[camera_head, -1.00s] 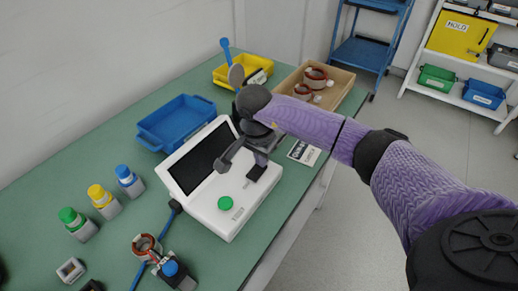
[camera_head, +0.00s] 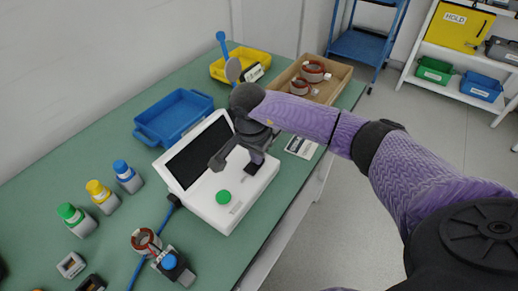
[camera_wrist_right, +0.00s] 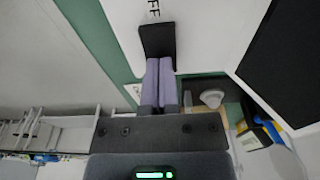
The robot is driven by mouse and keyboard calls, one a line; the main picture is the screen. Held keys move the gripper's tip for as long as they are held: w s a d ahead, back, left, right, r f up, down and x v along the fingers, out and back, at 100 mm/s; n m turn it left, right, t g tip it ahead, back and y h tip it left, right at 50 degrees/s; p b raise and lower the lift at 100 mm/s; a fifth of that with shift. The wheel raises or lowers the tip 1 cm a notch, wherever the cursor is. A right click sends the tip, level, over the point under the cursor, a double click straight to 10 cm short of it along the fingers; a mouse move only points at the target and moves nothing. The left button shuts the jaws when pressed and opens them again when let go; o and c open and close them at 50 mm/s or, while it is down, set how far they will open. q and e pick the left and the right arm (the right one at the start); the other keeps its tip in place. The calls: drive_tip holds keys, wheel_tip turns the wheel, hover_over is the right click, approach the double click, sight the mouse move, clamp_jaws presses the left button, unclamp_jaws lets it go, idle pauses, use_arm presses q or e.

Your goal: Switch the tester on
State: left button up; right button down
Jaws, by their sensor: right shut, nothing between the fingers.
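The tester is a white box (camera_head: 228,213) with a dark, blank tilted screen (camera_head: 200,150) and a green button (camera_head: 223,197). It also shows in the right wrist view (camera_wrist_right: 215,35). A black switch (camera_wrist_right: 157,42) sits on its white top, with partly hidden lettering beside it. My right gripper (camera_head: 254,162) is over the tester's right part, pointing down at the switch. In the right wrist view its purple fingers (camera_wrist_right: 160,68) are closed together and empty, with the tips at the switch; I cannot tell whether they touch it. My left gripper is not in view.
A blue tray (camera_head: 146,132) stands behind the tester, with a yellow bin (camera_head: 262,57) and a cardboard box (camera_head: 338,80) of coils farther back. Several capped bottles (camera_head: 103,195) stand at left. A coil (camera_head: 146,240) and a blue-button device (camera_head: 172,266) lie in front.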

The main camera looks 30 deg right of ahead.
sight(250, 169)
drive_tip(key=shift+a, duration=0.25)
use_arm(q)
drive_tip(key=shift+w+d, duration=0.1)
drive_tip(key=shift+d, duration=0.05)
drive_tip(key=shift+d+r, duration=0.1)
use_arm(e)
drive_tip(key=shift+r, duration=0.1)
wheel_tip(250, 169, up, 5)
drive_tip(key=p, duration=0.4)
drive_tip(key=shift+s+a, duration=0.1)
drive_tip(key=shift+a, duration=0.05)
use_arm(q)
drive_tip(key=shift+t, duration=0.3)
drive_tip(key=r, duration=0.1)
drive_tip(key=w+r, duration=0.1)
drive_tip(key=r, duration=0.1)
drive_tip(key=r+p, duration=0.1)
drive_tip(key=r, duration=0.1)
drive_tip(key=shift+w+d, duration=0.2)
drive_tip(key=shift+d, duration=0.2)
use_arm(e)
wheel_tip(250, 169, up, 9)
drive_tip(key=a, duration=0.1)
drive_tip(key=shift+s, duration=0.2)
drive_tip(key=shift+a, duration=0.1)
